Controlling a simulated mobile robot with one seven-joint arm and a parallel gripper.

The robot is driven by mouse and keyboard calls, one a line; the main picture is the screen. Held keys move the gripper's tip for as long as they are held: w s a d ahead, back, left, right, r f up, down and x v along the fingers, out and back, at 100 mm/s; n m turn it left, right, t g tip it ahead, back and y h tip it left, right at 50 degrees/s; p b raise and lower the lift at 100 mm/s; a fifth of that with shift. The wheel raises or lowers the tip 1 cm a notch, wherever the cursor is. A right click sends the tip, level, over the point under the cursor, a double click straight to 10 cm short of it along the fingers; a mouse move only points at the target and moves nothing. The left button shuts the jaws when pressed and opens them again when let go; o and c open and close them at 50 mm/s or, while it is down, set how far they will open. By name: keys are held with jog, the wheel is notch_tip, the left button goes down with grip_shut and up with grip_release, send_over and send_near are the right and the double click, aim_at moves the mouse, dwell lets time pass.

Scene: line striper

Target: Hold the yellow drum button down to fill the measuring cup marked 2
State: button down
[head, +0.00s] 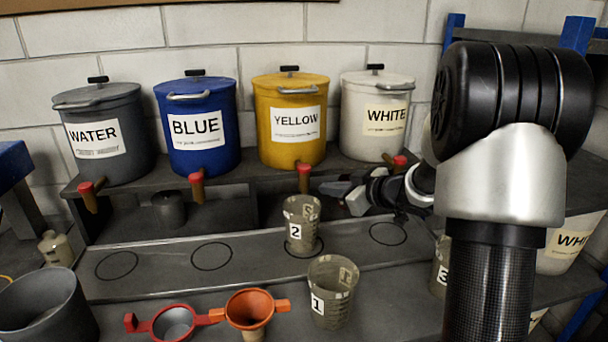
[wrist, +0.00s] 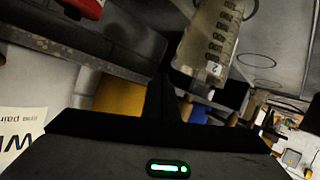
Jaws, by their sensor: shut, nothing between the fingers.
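The yellow drum (head: 291,125) stands on the shelf, third from the left. Its tap has a red button (head: 304,167) on top. The measuring cup marked 2 (head: 302,228) stands upright on a ring below that tap; it also shows in the wrist view (wrist: 209,42). I see no clear paint level in it. My gripper (head: 322,187) is shut and empty, pointing left, just right of the yellow tap and a little lower than its button. It looks apart from the button, though the exact gap is hard to tell. In the wrist view its dark fingers (wrist: 163,98) are close together.
Water (head: 105,145), blue (head: 197,130) and white (head: 375,115) drums share the shelf. Cup 1 (head: 331,300) and cup 3 (head: 440,270) stand in front, with a red strainer (head: 165,324) and an orange funnel (head: 249,308). Empty rings lie either side of cup 2.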

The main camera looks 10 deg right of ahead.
jog(key=w+r+t+h+p, duration=0.1)
jog(key=w+r+h+p, duration=0.1)
jog(key=w+r+h, duration=0.5)
notch_tip(320, 180, up, 14)
jog(key=m+g+h+p, duration=0.2)
jog(key=m+g+p, duration=0.1)
jog(key=g, duration=0.1)
send_over(304, 169)
jog(key=shift+a+f, duration=0.1)
jog(key=shift+f, duration=0.15)
jog(key=shift+w+f, duration=0.1)
notch_tip(304, 169, down, 9)
jog(key=b, duration=0.7)
jog(key=shift+r, duration=0.2)
jog(key=shift+f+b, duration=0.15)
jog(key=shift+b, duration=0.15)
jog(key=shift+f+b, duration=0.25)
jog(key=shift+b, duration=0.05)
